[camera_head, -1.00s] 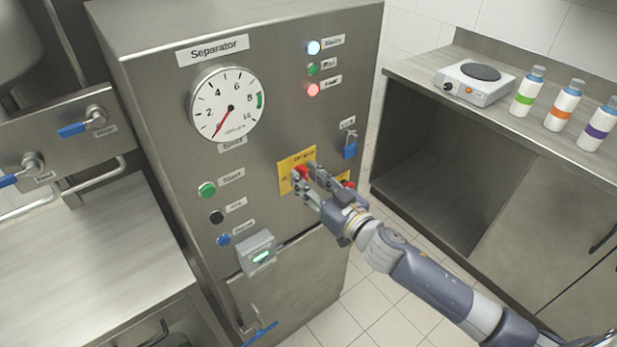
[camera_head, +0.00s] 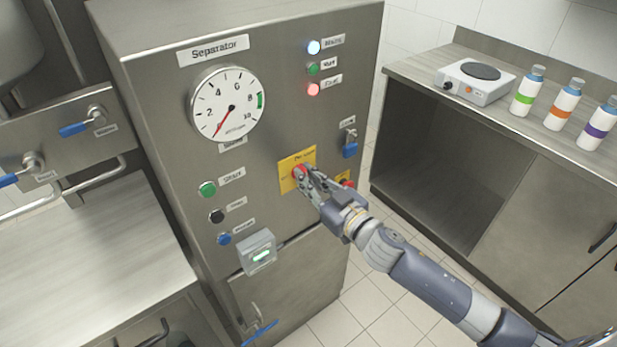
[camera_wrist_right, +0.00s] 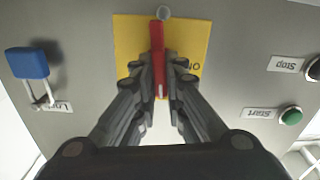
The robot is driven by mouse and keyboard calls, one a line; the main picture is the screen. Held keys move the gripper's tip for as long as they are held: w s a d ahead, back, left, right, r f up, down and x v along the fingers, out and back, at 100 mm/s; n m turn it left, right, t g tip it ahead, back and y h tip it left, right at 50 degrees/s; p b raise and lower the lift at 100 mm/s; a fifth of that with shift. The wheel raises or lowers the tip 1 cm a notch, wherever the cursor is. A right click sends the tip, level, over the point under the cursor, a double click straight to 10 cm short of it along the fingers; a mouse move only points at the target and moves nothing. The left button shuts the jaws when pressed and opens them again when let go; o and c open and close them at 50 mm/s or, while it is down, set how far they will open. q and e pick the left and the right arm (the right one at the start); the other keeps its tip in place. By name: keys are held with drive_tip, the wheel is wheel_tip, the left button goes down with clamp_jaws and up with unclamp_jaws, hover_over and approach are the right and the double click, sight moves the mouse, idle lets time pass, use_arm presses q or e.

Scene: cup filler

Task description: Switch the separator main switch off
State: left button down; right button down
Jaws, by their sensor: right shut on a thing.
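The separator cabinet (camera_head: 150,90) fills the middle of the head view. Its main switch is a red handle (camera_head: 299,171) on a yellow plate (camera_head: 288,162). My right gripper (camera_head: 307,182) is at the plate and shut on the red handle. In the right wrist view the handle (camera_wrist_right: 157,45) lies lengthwise between the two fingers, over the yellow plate (camera_wrist_right: 130,35). The fingers hide part of the plate and its lettering. The white Mains lamp (camera_head: 314,47) and a red lamp (camera_head: 313,89) look lit. My left gripper is not in view.
A blue padlock (camera_head: 350,150) hangs right of the plate, and another red control (camera_head: 347,184) sits partly behind my gripper. Green (camera_head: 207,189), black (camera_head: 217,216) and blue (camera_head: 224,239) buttons are to the left. A counter with bottles (camera_head: 564,105) stands at right.

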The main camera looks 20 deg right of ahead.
drive_tip(key=shift+s+a+f+n+p, duration=0.15)
drive_tip(key=shift+n+p, duration=0.3)
drive_tip(key=shift+n, duration=3.65)
drive_tip(key=shift+w+a+f+n+p, duration=0.15)
drive_tip(key=shift+n+p, duration=0.3)
drive_tip(key=shift+n, duration=3.65)
drive_tip(key=shift+s+d, duration=0.1)
drive_tip(key=c, duration=1.7)
unclamp_jaws()
drive_tip(key=shift+o, duration=0.2)
drive_tip(key=shift+s, duration=0.1)
drive_tip(key=v, duration=1.1)
drive_tip(key=shift+s+d, duration=0.15)
drive_tip(key=shift+s, duration=0.25)
